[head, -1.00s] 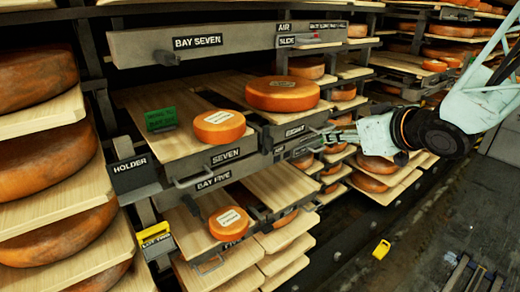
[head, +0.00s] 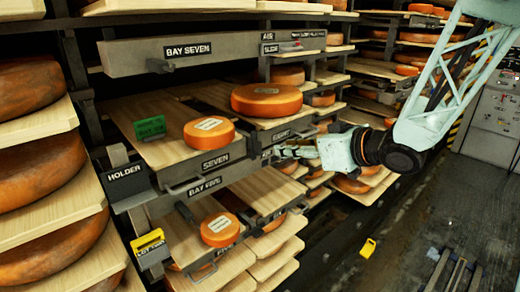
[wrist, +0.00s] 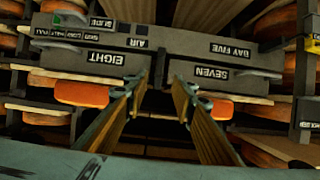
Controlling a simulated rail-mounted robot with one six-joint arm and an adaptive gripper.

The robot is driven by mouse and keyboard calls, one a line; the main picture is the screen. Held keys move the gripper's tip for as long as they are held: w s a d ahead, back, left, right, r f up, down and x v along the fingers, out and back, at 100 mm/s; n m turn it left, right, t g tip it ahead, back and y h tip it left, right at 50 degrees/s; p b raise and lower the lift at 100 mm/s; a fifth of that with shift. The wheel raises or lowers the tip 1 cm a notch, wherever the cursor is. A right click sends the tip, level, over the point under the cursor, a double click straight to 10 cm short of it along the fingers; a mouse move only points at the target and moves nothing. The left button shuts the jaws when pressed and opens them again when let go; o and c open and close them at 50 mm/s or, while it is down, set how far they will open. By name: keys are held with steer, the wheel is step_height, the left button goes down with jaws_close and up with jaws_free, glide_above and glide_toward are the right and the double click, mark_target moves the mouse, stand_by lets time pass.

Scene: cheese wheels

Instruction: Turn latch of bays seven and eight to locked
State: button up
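Board seven (head: 165,150) carries a small orange cheese wheel (head: 209,132). Its SEVEN label (head: 216,163) is on the front edge. Board eight carries a larger wheel (head: 267,100), with the EIGHT label (head: 281,134) on its front. My gripper (head: 272,153) reaches in from the right, close to the fronts between these labels. In the wrist view the open fingers (wrist: 161,85) stand apart, with a dark gap between the upside-down EIGHT (wrist: 92,56) and SEVEN (wrist: 211,72) labels. I cannot clearly make out the latch or its setting. No contact is clear.
The grey BAY SEVEN beam (head: 225,50) spans above. The BAY FIVE board with a small wheel (head: 220,229) is below. A black HOLDER plate (head: 125,182), a green tag (head: 150,128) and a yellow tag (head: 148,240) stand at left. Floor at right is mostly open, with a yellow item (head: 368,248).

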mark_target(261, 148)
steer(key=shift+a, duration=0.1)
steer(key=shift+b+x, duration=1.35)
steer(key=shift+x, duration=5.5)
steer(key=shift+f, duration=0.1)
steer(key=shift+c, duration=0.7)
steer(key=c, duration=0.6)
